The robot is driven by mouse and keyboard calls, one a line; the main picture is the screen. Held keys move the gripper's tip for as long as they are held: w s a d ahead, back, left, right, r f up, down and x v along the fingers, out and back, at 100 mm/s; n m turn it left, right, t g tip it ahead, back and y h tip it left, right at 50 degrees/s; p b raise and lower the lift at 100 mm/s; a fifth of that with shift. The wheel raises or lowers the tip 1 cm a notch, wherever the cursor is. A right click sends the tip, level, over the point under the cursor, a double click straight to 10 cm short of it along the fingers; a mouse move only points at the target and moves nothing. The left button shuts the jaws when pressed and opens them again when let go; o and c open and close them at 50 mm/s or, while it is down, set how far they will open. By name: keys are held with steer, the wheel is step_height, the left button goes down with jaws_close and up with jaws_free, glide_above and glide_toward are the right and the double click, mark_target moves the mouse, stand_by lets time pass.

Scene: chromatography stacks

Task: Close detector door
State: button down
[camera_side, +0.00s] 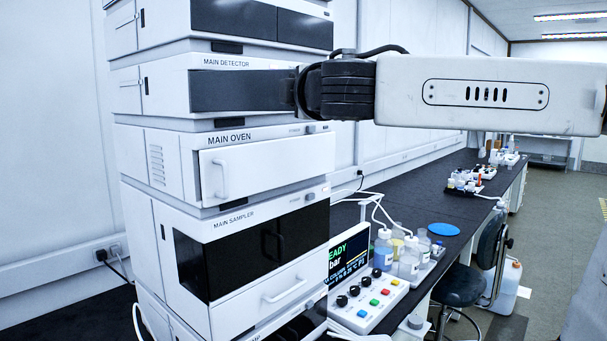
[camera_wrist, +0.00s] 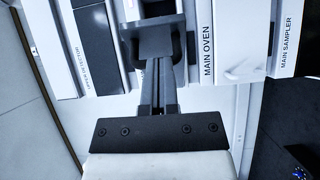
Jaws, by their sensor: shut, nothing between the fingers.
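The main detector is a white module (camera_side: 236,63) in the upper part of the stack, with a dark door panel (camera_side: 240,90) across its front. In the side view the panel looks about in line with the front, and its right end is hidden by my gripper (camera_side: 302,91). My gripper is shut and empty, at or very near the right end of the panel; contact cannot be told.
The main oven (camera_side: 265,168) and main sampler (camera_side: 255,245) sit below the detector. A control box (camera_side: 368,300) and bottles (camera_side: 408,258) stand on the dark bench right of the stack. A cable (camera_side: 382,49) runs over my wrist. The air right of the stack is free.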

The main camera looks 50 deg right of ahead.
steer(key=w+d+n+t+y, duration=0.3)
steer(key=w+d+n+y, duration=0.3)
steer(key=w+d+y, duration=0.3)
steer(key=shift+w+d, duration=1.35)
steer(key=shift+d, duration=0.05)
steer(key=shift+w+d, duration=0.15)
steer(key=shift+w, duration=0.3)
stand_by(0.9)
steer(key=shift+s, duration=0.1)
stand_by(0.5)
steer(key=s+d, duration=0.7)
steer(key=s, duration=0.2)
stand_by(0.7)
